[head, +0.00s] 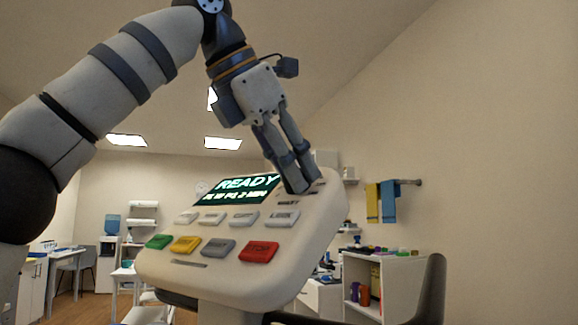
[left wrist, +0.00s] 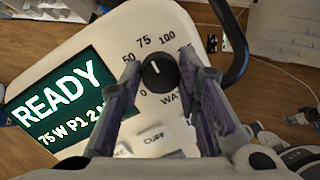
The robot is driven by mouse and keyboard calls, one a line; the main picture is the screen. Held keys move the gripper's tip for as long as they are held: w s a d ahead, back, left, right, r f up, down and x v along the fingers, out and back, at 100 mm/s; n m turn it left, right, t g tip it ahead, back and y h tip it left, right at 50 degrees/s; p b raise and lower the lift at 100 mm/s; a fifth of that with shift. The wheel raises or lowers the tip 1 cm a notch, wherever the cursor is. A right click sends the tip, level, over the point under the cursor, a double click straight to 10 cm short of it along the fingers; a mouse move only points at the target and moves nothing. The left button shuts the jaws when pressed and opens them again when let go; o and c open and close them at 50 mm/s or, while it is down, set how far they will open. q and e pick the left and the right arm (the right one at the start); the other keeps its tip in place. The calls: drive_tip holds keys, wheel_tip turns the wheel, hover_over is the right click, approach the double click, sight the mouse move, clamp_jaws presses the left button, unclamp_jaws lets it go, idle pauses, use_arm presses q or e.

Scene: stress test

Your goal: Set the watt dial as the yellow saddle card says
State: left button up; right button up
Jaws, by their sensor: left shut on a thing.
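The watt dial (left wrist: 157,75) is a round black knob with a white pointer mark on a pale console (head: 180,266). In the left wrist view the mark points up and slightly left, toward the printed 75. The scale shows 0, 50, 75 and 100. My left gripper (head: 298,184) reaches down to the console's upper right corner, where its fingers hide the dial in the head view. In the left wrist view its fingers (left wrist: 168,76) are on both sides of the dial, shut on it. The screen (head: 240,188) reads READY with 75 W below. I see no yellow saddle card.
Several buttons, including a green (head: 158,242), a yellow (head: 185,245) and a red one (head: 259,252), sit below the screen. A dark curved bar (head: 432,285) rises at right. Yellow and blue towels (head: 381,203) hang on the wall behind.

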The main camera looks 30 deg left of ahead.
use_arm(q)
drive_tip(key=m, duration=0.4)
drive_tip(key=shift+w+m+g, duration=0.1)
drive_tip(key=shift+m+g, duration=0.2)
drive_tip(key=shift+m, duration=0.1)
drive_tip(key=m, duration=0.3)
drive_tip(key=shift+d+m+g, duration=0.1)
drive_tip(key=shift+m+g, duration=0.2)
drive_tip(key=m, duration=0.4)
drive_tip(key=shift+f+g, duration=0.1)
drive_tip(key=shift+g, duration=0.2)
drive_tip(key=shift+m, duration=1.5)
drive_tip(key=o, duration=1.2)
